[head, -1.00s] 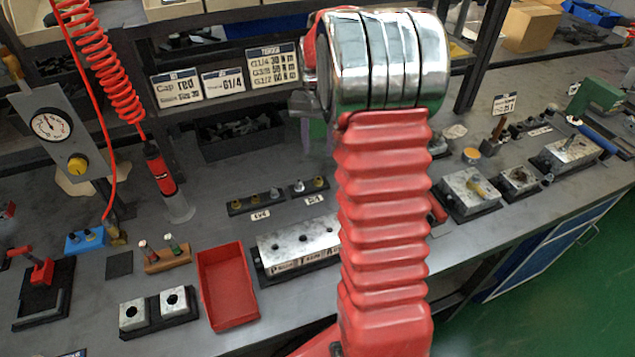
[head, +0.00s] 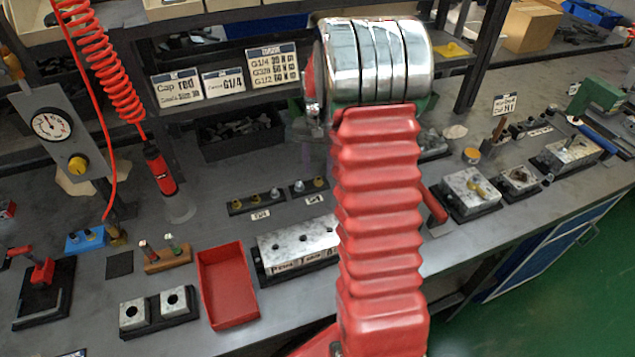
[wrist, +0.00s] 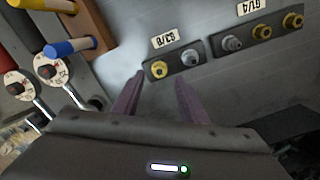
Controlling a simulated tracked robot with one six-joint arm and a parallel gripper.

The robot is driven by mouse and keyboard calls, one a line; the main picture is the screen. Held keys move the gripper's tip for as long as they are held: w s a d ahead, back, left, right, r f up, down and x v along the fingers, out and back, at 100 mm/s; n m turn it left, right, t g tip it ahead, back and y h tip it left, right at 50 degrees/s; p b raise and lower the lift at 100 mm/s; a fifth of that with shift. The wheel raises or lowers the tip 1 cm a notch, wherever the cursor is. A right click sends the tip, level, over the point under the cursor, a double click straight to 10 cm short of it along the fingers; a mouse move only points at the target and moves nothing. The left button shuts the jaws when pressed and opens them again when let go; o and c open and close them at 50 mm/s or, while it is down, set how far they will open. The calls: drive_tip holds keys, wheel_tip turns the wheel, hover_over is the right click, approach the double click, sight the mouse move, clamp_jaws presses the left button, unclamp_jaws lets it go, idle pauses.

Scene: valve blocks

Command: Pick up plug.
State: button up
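In the wrist view my gripper (wrist: 160,79) is open, with its two purple fingers apart and nothing visible between them. Just beyond the tips is a short dark rack labelled G3/8 (wrist: 174,65), holding a brass plug (wrist: 158,69) and a silver plug (wrist: 191,57). Farther right is a longer rack labelled G1/4 with a silver plug (wrist: 231,44) and brass plugs (wrist: 262,32). In the head view the racks (head: 256,202) stand on the bench left of my arm. My gripper is mostly hidden behind the arm there. The task does not say which plug.
A metal valve block (head: 298,245) lies in front of the racks, with a red tray (head: 228,288) beside it. A black bin (head: 240,137) stands behind.

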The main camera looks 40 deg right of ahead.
sight(318, 178)
drive_tip(key=shift+s+a+f, duration=0.1)
drive_tip(key=shift+f, duration=1.65)
drive_tip(key=shift+c, duration=0.6)
clamp_jaws()
